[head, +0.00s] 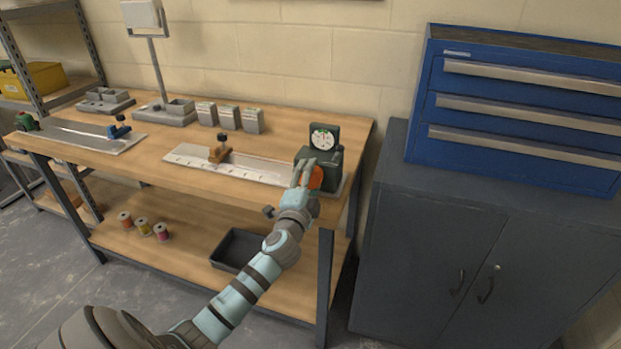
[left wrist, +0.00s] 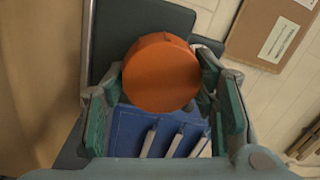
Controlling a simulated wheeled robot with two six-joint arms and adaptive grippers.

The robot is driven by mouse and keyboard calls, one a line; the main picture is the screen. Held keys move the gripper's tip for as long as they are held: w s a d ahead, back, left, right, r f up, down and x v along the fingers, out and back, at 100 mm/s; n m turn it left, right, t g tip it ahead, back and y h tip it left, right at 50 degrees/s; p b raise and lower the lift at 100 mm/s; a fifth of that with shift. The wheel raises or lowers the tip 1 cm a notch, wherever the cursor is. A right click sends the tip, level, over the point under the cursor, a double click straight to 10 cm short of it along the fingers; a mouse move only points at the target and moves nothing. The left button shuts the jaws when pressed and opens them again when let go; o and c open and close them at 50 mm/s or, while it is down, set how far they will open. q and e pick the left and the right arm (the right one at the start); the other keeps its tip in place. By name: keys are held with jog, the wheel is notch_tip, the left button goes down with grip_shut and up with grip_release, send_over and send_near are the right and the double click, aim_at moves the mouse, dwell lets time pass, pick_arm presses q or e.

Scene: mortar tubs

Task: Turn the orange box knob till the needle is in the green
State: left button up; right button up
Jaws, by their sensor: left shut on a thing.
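The orange knob (head: 316,178) sits on the front of a dark green box (head: 326,160) at the right end of the workbench. A round white dial (head: 323,139) with a green mark stands on top of the box; its needle is too small to read surely. My left gripper (head: 303,176) is at the box front, shut on the knob. In the left wrist view the orange knob (left wrist: 161,74) lies between the two fingers of the left gripper (left wrist: 160,95). The dial does not show in that view. My right gripper is not in view.
A white ruled plate (head: 235,165) with a brown block lies left of the box on the workbench (head: 290,115). Several small grey boxes stand behind it. A grey cabinet with a blue drawer chest (head: 510,105) stands close to the right. A dark tray (head: 238,250) sits on the lower shelf.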

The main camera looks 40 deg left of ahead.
pick_arm(q)
jog(key=o, duration=1.2)
jog(key=v, duration=1.2)
jog(key=shift+r, duration=0.1)
